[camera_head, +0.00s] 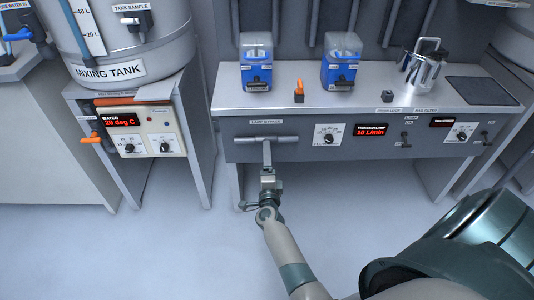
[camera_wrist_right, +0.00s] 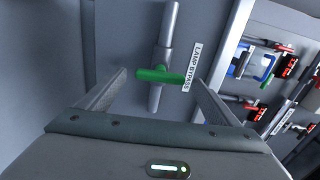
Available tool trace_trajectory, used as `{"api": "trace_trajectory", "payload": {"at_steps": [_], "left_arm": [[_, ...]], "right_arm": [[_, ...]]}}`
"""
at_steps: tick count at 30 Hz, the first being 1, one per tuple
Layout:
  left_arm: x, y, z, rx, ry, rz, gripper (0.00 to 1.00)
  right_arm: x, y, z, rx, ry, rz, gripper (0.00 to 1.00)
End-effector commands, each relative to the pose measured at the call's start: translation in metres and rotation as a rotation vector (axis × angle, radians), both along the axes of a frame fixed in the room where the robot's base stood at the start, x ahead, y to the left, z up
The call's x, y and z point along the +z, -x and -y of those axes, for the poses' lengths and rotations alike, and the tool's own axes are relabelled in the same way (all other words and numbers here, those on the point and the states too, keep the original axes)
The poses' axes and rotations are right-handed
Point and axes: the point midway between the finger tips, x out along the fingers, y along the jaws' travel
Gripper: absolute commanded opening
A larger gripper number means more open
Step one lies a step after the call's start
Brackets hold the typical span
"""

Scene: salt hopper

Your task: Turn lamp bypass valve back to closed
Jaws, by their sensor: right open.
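The lamp bypass valve is a grey horizontal pipe (camera_head: 245,139) on the bench's front panel in the head view, below its LAMP BYPASS label (camera_head: 266,121). In the right wrist view the pipe (camera_wrist_right: 170,28) runs up and down the picture, with the label (camera_wrist_right: 192,68) beside it. Its green handle (camera_wrist_right: 160,75) lies crosswise to the pipe. My right gripper (camera_head: 267,160) is just in front of the valve. In the right wrist view this gripper (camera_wrist_right: 162,80) is open, its fingers toward opposite ends of the handle. I cannot tell whether they touch it. My left gripper is not in view.
Right of the valve, the panel carries a dial (camera_head: 329,137), a red 10 L/min display (camera_head: 371,131) and small valves. Blue dispensers (camera_head: 256,75) stand on the bench above. The mixing tank (camera_head: 125,60) stands left. The floor below the panel is clear.

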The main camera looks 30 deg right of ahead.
Motion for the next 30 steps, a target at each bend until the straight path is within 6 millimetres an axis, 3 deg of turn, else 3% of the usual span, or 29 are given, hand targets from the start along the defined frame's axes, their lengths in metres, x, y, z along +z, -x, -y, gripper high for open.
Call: {"api": "trace_trajectory", "payload": {"at_steps": [18, 30], "left_arm": [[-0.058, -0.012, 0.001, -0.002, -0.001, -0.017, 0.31], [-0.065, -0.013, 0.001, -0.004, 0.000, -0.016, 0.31]], "right_arm": [[0.000, 0.101, -0.062, 0.001, -0.001, -0.003, 0.85], [-0.001, 0.117, -0.072, 0.000, -0.001, 0.000, 0.85]]}}
